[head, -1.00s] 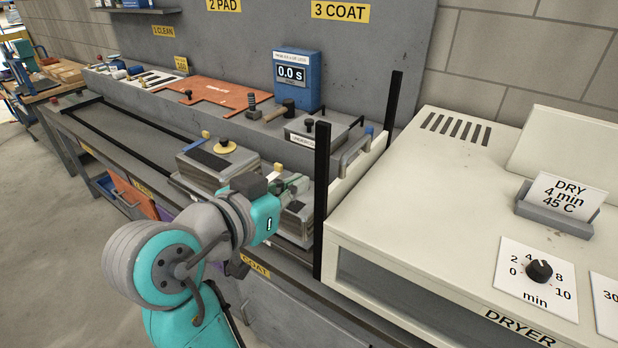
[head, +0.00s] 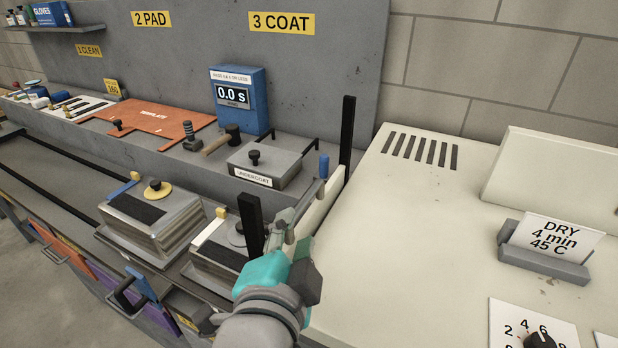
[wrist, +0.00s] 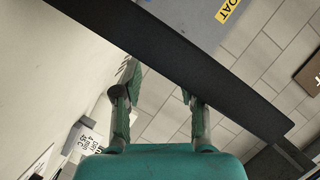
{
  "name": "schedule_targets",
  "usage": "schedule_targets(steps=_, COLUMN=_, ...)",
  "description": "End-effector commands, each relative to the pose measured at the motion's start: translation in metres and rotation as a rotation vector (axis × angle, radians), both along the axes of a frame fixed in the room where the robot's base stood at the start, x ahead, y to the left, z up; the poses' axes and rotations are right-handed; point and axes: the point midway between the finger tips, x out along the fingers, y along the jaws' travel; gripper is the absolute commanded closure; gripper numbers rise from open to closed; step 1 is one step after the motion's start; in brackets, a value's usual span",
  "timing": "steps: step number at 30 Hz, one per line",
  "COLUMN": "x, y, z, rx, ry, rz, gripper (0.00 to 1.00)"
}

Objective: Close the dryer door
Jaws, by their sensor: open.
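The cream dryer (head: 440,220) stands at the right. Its door, an upright cream panel (head: 327,203), shows above the dryer's left edge, between two black posts: a near post (head: 250,222) and a far post (head: 347,135). My gripper (head: 284,228) is open, just right of the near post and in front of the door panel. It covers part of the door's handle side, and I cannot tell whether it touches the door. In the wrist view, my open fingers (wrist: 160,88) have nothing visible between them. A black bar (wrist: 190,70) crosses just beyond them.
Metal blocks (head: 150,225) stand on the bench left of my gripper. The undercoat box (head: 270,163), a blue timer (head: 240,98) and an orange template (head: 135,117) sit behind. A card holder (head: 540,265) stands on the dryer top.

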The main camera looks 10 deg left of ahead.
Motion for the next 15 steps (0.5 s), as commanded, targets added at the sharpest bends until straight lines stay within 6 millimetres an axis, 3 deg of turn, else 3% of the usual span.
schedule_targets(steps=5, x=0.006, y=-0.003, z=-0.002, rx=0.029, ry=-0.003, rz=0.001, gripper=0.59)
schedule_targets(steps=15, x=0.061, y=-0.005, z=-0.014, rx=0.026, ry=-0.002, rz=-0.002, gripper=0.59)
